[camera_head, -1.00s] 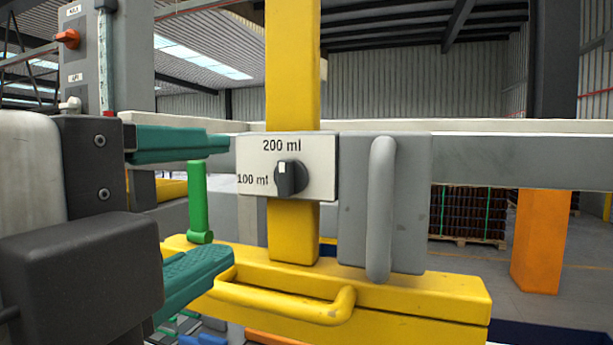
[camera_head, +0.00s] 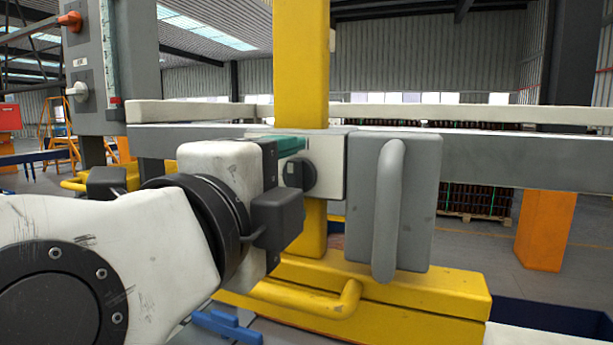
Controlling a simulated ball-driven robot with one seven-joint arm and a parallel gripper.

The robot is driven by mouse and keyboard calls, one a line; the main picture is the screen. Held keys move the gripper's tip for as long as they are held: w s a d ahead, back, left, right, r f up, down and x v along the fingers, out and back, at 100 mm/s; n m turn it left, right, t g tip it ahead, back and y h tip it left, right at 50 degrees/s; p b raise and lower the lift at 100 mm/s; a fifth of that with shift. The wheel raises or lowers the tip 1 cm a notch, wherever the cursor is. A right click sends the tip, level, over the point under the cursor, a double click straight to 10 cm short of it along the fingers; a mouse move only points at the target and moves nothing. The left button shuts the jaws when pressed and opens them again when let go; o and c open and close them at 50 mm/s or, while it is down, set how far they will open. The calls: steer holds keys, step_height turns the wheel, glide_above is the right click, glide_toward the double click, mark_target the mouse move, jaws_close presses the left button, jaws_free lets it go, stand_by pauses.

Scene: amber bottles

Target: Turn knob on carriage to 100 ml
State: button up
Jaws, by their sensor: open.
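The dark knob (camera_head: 308,176) sits on the white label plate (camera_head: 334,163) of the carriage, on the yellow post. The gripper body hides part of it, and I cannot read its setting. The 200 ml and 100 ml labels are hidden. My gripper (camera_head: 291,150) is open, in front of the plate and over the knob's left side. One teal finger shows above the knob; the other is hidden. I cannot tell whether the fingers touch the knob.
A grey block with a vertical handle (camera_head: 387,210) stands just right of the plate. Below is a yellow beam (camera_head: 415,290) with a yellow bar handle (camera_head: 345,301). A grey horizontal rail (camera_head: 500,175) runs behind. A grey control box (camera_head: 88,62) stands at upper left.

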steer(key=shift+c, duration=0.3)
steer(key=c, duration=1)
steer(key=shift+f+n, duration=0.1)
steer(key=shift+n, duration=0.3)
steer(key=n+b, duration=0.1)
steer(key=n, duration=0.1)
steer(key=shift+n+b, duration=0.3)
steer(key=shift+n, duration=0.1)
steer(key=n, duration=0.5)
steer(key=shift+b, duration=0.3)
steer(key=n, duration=0.5)
steer(key=shift+p, duration=0.3)
steer(key=n+p, duration=0.1)
steer(key=n, duration=0.3)
steer(key=shift+n, duration=0.3)
